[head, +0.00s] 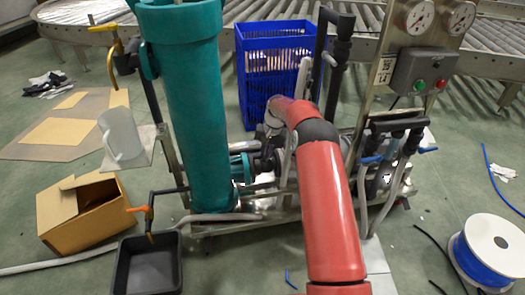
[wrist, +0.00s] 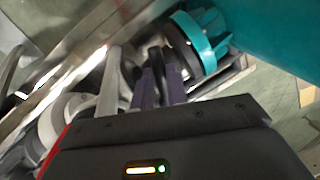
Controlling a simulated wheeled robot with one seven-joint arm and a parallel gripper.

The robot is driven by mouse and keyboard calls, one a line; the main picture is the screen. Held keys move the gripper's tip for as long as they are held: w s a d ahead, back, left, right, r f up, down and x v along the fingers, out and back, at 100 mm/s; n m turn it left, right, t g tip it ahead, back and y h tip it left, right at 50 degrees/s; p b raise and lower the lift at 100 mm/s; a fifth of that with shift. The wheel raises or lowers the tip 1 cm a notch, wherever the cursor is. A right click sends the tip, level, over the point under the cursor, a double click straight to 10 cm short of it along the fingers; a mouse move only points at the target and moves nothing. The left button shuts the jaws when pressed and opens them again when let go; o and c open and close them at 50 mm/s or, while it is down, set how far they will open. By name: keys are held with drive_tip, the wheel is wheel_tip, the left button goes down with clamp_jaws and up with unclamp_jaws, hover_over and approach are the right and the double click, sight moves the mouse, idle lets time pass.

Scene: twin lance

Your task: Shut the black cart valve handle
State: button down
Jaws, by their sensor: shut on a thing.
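In the wrist view, my gripper (wrist: 160,68) has its two dark fingers close together, pointing into the cart beside the teal pump. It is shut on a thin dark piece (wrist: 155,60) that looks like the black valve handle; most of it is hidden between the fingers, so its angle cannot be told. In the head view, my red arm reaches down to the middle of the cart (head: 225,231), and its end and the handle are largely hidden there. The teal pump (head: 240,165) with its black flange (wrist: 184,42) is right next to my fingers.
A tall teal cylinder (head: 190,100) stands left of my arm. A blue crate (head: 255,60) is behind. A control box (head: 425,72) with gauges and black-handled hoses (head: 395,125) stand at the right. A black bin (head: 147,268) and a cardboard box (head: 80,215) lie left.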

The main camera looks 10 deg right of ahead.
drive_tip(key=shift+s+d+n+g, duration=0.15)
drive_tip(key=shift+d+n, duration=0.15)
drive_tip(key=shift+n, duration=0.35)
drive_tip(key=shift+w+d+n+g, duration=0.1)
drive_tip(key=shift+d+n, duration=0.25)
drive_tip(key=shift+n, duration=0.35)
drive_tip(key=shift+s+d+n+g, duration=0.15)
drive_tip(key=shift+d+n, duration=0.15)
drive_tip(key=shift+n, duration=0.35)
drive_tip(key=shift+w, duration=0.15)
drive_tip(key=c, duration=1.4)
unclamp_jaws()
